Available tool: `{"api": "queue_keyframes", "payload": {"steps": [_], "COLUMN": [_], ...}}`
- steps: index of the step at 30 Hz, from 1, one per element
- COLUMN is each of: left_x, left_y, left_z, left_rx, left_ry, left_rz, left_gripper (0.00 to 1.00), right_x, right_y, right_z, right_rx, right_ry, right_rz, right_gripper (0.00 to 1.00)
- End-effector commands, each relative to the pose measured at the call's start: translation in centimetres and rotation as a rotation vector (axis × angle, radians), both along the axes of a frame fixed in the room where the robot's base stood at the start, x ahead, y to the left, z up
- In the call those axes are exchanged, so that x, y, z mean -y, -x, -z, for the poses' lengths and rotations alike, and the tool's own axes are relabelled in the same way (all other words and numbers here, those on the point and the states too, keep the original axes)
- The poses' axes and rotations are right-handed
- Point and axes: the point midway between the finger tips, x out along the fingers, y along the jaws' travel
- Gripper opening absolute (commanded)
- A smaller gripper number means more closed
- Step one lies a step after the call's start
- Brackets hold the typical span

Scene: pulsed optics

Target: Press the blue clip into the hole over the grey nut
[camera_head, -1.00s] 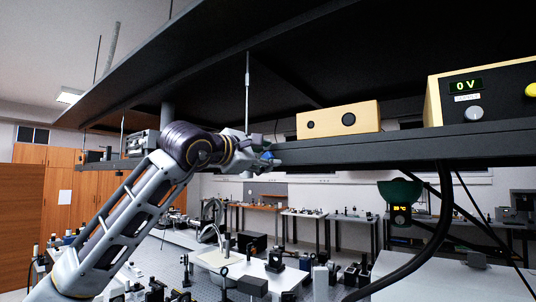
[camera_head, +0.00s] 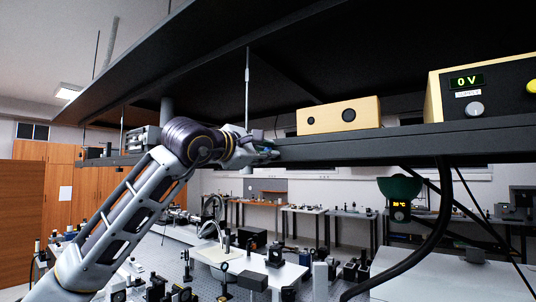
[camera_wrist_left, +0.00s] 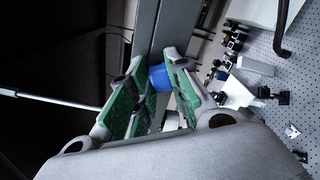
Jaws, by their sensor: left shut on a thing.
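The blue clip (camera_wrist_left: 159,78) shows in the left wrist view between the tips of my left gripper (camera_wrist_left: 160,85), whose green-padded fingers are shut on it. Just beyond it runs the grey shelf rail (camera_wrist_left: 147,38); I cannot tell whether the clip touches it. In the head view my left gripper (camera_head: 268,151) is at the left part of the front rail (camera_head: 390,145) of the overhead shelf, and the clip is barely discernible there. The hole and the grey nut cannot be made out. My right gripper is in neither view.
A thin vertical rod (camera_head: 247,90) is behind the gripper. Black cables (camera_head: 443,200) hang at right. An optics table with several parts lies below.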

Motion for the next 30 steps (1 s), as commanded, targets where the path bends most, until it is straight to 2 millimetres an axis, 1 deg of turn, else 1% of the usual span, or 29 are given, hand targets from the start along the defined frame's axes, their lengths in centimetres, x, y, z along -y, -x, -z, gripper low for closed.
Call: {"api": "queue_keyframes", "payload": {"steps": [6,12,20,30], "left_x": [-0.3,-0.7,-1.0,-2.2], "left_y": [0.5,0.9,1.3,3.0], "left_z": [0.1,0.1,0.1,0.1], "left_rx": [0.001,0.001,0.0,0.002], "left_ry": [-0.001,0.0,0.0,0.0], "left_rz": [0.0,-0.001,0.0,0.0], "left_gripper": [0.0,0.0,0.0,0.0], "right_x": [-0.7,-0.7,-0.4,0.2], "right_y": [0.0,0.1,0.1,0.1], "right_z": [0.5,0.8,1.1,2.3], "right_rx": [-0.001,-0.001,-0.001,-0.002], "right_ry": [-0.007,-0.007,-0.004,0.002], "right_rz": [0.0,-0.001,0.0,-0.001], "right_gripper": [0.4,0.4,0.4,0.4]}}
